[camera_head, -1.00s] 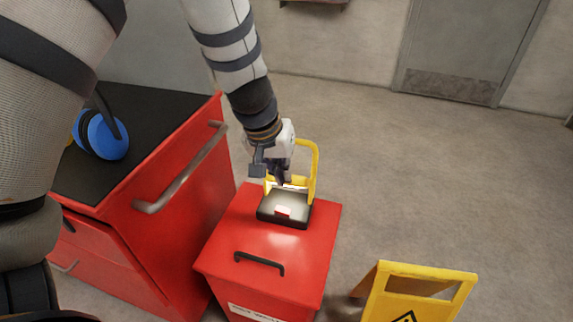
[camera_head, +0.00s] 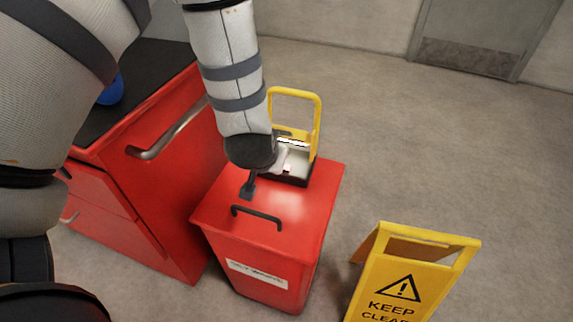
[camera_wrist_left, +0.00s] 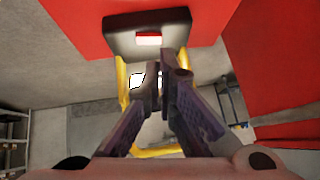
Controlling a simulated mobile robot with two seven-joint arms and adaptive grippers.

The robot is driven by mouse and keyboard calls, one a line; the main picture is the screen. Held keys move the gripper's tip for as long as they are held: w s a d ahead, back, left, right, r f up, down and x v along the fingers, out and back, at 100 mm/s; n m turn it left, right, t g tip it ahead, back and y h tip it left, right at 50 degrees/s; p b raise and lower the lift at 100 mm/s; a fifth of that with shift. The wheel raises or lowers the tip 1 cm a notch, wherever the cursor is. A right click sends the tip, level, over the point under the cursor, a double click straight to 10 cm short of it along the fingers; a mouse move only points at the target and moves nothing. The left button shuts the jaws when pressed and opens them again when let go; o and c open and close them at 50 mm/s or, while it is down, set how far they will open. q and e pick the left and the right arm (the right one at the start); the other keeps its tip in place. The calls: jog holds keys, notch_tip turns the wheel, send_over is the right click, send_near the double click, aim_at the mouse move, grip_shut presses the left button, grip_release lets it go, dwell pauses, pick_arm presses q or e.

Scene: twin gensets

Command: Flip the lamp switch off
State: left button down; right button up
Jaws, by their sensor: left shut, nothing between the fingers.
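The work lamp has a yellow frame (camera_head: 319,115) and a dark base (camera_head: 296,179), and stands on a red bin's lid. A bright strip (camera_head: 292,142) on it looks lit. Its small red-and-white switch (camera_wrist_left: 148,39) sits on the base in the left wrist view; in the head view only a bit of it shows beside my arm. My left gripper (camera_wrist_left: 157,74) is shut and empty, its fingertips just below the switch in the wrist picture. Whether they touch the lamp I cannot tell. My right gripper is not seen.
The red bin (camera_head: 300,225) has a black lid handle (camera_head: 257,216). A red cabinet (camera_head: 165,190) with a grey bar handle stands close on the left, with blue earmuffs (camera_head: 111,92) on top. A yellow caution sign (camera_head: 400,280) stands right. Floor behind is clear.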

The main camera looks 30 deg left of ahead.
pick_arm(q)
jog(key=shift+w+d+t, duration=0.25)
jog(key=shift+d+t, duration=0.25)
jog(key=shift+t, duration=0.3)
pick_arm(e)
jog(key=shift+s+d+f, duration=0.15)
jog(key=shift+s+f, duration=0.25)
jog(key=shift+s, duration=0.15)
pick_arm(q)
jog(key=shift+f, duration=0.1)
jog(key=b+x, duration=0.2)
jog(key=x, duration=0.6)
jog(key=shift+a+f, duration=0.2)
jog(key=shift+f, duration=0.1)
jog(key=shift+w+a+f, duration=0.2)
jog(key=shift+w+f, duration=0.1)
jog(key=shift+w, duration=0.3)
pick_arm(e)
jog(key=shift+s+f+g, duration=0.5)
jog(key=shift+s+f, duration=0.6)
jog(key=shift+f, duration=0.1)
